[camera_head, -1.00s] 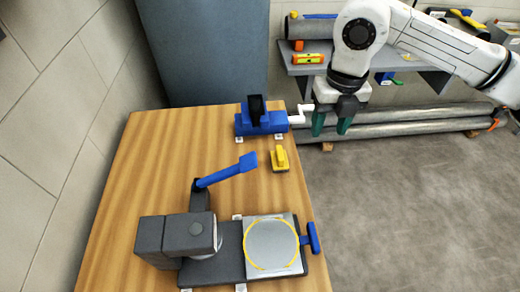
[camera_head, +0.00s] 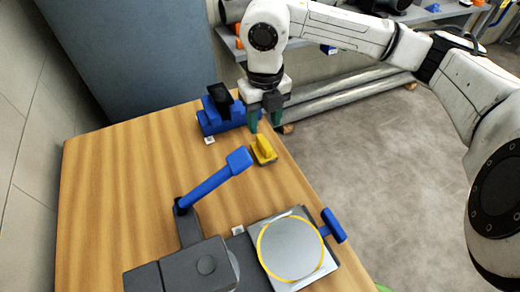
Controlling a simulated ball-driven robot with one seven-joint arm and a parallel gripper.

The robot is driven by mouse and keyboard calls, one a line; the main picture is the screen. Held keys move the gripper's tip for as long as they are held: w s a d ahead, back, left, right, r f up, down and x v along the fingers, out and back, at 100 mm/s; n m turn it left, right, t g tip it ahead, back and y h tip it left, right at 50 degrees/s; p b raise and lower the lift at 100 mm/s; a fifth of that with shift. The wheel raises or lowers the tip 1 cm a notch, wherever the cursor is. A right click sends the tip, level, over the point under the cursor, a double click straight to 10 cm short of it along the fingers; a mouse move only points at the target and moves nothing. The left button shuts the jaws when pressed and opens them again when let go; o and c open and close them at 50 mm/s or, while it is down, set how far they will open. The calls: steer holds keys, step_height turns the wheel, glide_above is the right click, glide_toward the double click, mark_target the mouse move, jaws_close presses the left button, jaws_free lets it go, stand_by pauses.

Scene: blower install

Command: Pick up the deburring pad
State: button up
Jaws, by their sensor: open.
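The deburring pad (camera_head: 264,150) is a small yellow-handled block with a dark base. It lies on the wooden table near its right edge, between the blue vise and the machine with the round plate. My gripper (camera_head: 264,122) points down with two green fingers spread apart and nothing between them. It is just above and behind the pad, near the table's right edge, and seems apart from it. The exact height gap cannot be told from this view.
A blue vise (camera_head: 222,114) stands just left of my gripper. A machine with a blue lever (camera_head: 213,182) and a round yellow-rimmed plate (camera_head: 291,249) fills the front of the table (camera_head: 110,180). Long grey pipes (camera_head: 345,94) lie beyond the right edge. Open floor is at right.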

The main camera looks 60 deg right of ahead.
mark_target(264, 142)
step_height(264, 142, down, 3)
steer(key=shift+r, duration=0.1)
steer(key=shift+s+a+f+p, duration=0.1)
steer(key=shift+f+p, duration=0.35)
steer(key=shift+f, duration=0.95)
steer(key=shift+a+f+p, duration=0.1)
steer(key=shift+f+p, duration=0.3)
steer(key=shift+f, duration=0.95)
jaws_close()
